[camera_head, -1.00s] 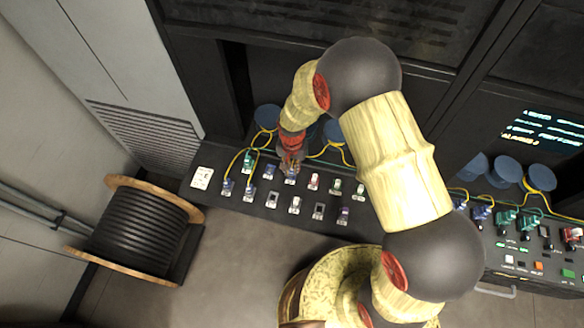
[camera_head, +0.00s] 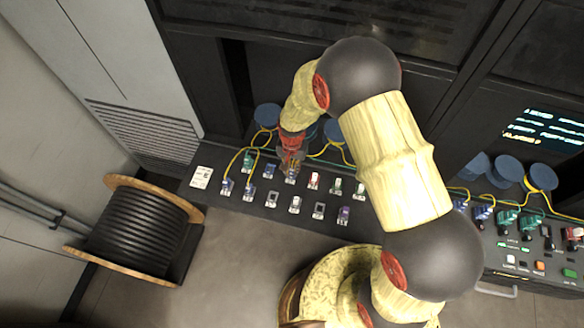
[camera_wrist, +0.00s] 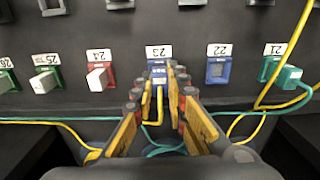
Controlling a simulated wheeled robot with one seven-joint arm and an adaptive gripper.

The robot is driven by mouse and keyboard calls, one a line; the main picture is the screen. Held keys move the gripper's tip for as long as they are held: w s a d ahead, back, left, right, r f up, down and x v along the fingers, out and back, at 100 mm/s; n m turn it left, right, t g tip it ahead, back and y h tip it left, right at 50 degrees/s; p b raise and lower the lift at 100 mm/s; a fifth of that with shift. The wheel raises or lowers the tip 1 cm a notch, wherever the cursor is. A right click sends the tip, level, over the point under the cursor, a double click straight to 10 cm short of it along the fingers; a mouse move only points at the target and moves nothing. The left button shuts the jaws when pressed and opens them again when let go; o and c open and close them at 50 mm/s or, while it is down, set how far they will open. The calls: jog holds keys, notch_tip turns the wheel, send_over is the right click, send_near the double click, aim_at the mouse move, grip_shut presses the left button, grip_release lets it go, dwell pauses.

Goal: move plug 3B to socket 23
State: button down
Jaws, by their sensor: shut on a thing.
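My gripper (camera_wrist: 160,88) is shut on a blue plug (camera_wrist: 158,76) with a yellow cable leading back from it. The plug is at the place labelled 23 (camera_wrist: 159,51) in the wrist view, lined up with that blue socket. The fingers hide the plug's sides, and I cannot tell how deep it sits. I cannot read 3B on it. In the head view my gripper (camera_head: 291,168) is over the back row of the panel and covers most of the plug.
Beside it are blue socket 22 (camera_wrist: 218,70), red socket 24 (camera_wrist: 101,76) with a white plug-like part, and green socket 21 (camera_wrist: 270,69) with a green plug (camera_wrist: 288,78). Yellow and teal cables run close by. A cable drum (camera_head: 135,230) stands on the floor at left.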

jog(key=shift+f, duration=0.1)
jog(key=c, duration=1.7)
grip_release()
notch_tip(320, 180, up, 12)
